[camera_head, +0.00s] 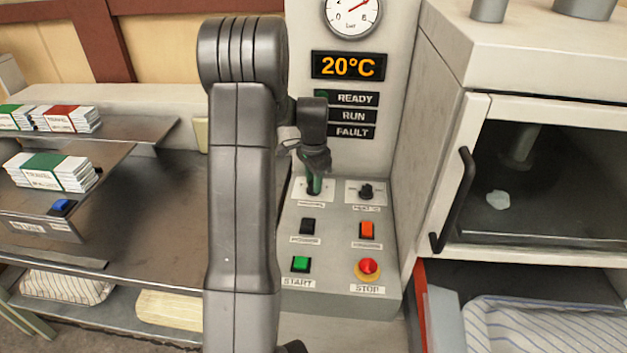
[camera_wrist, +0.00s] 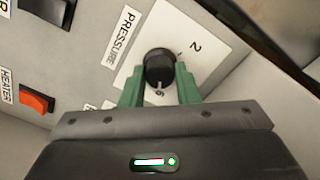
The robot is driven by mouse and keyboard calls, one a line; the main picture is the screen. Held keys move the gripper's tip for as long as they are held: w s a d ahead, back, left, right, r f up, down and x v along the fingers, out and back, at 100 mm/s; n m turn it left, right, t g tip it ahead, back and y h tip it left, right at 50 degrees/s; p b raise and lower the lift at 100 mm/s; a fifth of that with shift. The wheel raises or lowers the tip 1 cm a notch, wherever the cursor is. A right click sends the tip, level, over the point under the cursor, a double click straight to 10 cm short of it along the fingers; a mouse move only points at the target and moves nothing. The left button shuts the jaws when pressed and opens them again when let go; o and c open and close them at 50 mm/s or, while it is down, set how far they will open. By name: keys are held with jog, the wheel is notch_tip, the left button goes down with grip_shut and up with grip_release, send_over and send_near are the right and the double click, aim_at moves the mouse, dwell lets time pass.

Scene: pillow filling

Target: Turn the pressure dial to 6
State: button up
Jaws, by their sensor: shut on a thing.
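The pressure dial is a black round knob (camera_wrist: 159,68) on a white plate (camera_wrist: 196,28), with a PRESSURE label beside it in the wrist view. My gripper (camera_wrist: 160,86) has its green fingers shut on the knob, one on each side. A pale mark on the knob points toward my gripper's body, close to a figure that looks like a 6, partly hidden. A 2 shows on the plate's far side. In the head view my gripper (camera_head: 313,184) reaches down onto the left dial's plate and hides most of the knob.
A second black dial (camera_head: 366,191) sits to the right. Below are a black switch (camera_head: 308,227), an orange heater switch (camera_head: 367,231), a green START button (camera_head: 301,264) and a red STOP button (camera_head: 368,266). The display (camera_head: 348,66) reads 20°C. A cabinet with a handle (camera_head: 452,200) stands right.

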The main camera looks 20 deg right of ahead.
jog(key=o, duration=1)
jog(key=shift+c, duration=0.2)
notch_tip(320, 180, up, 14)
jog(key=shift+f, duration=0.1)
notch_tip(320, 180, down, 14)
jog(key=shift+r, duration=0.1)
dwell(0.5)
